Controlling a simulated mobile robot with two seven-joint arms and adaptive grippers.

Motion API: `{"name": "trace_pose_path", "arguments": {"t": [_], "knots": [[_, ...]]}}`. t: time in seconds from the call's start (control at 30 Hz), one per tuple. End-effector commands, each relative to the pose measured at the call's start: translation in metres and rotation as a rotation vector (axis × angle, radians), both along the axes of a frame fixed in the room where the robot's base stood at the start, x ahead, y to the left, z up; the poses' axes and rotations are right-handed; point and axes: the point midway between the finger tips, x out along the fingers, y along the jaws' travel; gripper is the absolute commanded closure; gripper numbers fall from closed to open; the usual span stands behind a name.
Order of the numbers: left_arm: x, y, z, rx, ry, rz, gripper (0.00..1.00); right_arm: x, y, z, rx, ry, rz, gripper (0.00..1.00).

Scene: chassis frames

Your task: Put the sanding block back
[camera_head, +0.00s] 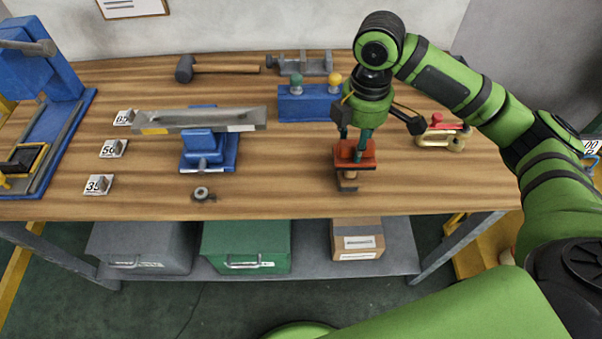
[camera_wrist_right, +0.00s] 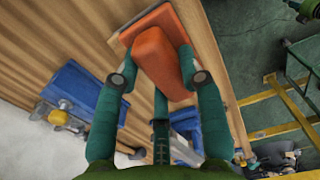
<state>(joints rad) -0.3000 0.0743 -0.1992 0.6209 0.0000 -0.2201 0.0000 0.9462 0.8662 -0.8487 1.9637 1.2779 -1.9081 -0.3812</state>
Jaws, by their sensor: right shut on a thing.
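The sanding block (camera_wrist_right: 160,58) is orange-red, with a raised grip over a flat plate of the same colour. My right gripper (camera_head: 357,143) is shut on the sanding block from above, and its teal fingers sit on both sides of the grip. In the head view the sanding block (camera_head: 368,161) is over the right half of the bench, near the front edge. A small wooden piece (camera_head: 348,184) shows just below it; I cannot tell whether they touch. My left gripper is not in view.
A blue holder (camera_head: 310,106) with knobs stands behind the gripper. A blue vise (camera_head: 202,150) with a metal bar (camera_head: 190,120) is left of it, and a red-and-tan clamp (camera_head: 443,136) lies right. A mallet (camera_head: 187,69) lies at the back. The bench front between vise and block is clear.

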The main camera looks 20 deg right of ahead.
Motion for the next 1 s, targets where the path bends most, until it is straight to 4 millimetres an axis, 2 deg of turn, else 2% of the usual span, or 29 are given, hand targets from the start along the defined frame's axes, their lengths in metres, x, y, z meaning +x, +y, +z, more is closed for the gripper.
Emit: {"name": "trace_pose_path", "arguments": {"t": [0.4,0.5,0.7,1.0], "knots": [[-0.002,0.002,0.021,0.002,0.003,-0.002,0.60,0.047,0.074,-0.049,0.002,0.004,0.008,0.91],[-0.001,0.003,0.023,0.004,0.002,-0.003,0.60,0.056,0.086,-0.059,0.001,0.003,0.007,0.91],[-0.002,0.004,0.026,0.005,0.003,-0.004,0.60,0.062,0.095,-0.071,0.000,0.002,0.007,0.91],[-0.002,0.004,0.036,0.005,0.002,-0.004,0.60,0.062,0.094,-0.106,-0.001,0.001,0.007,0.91]]}}
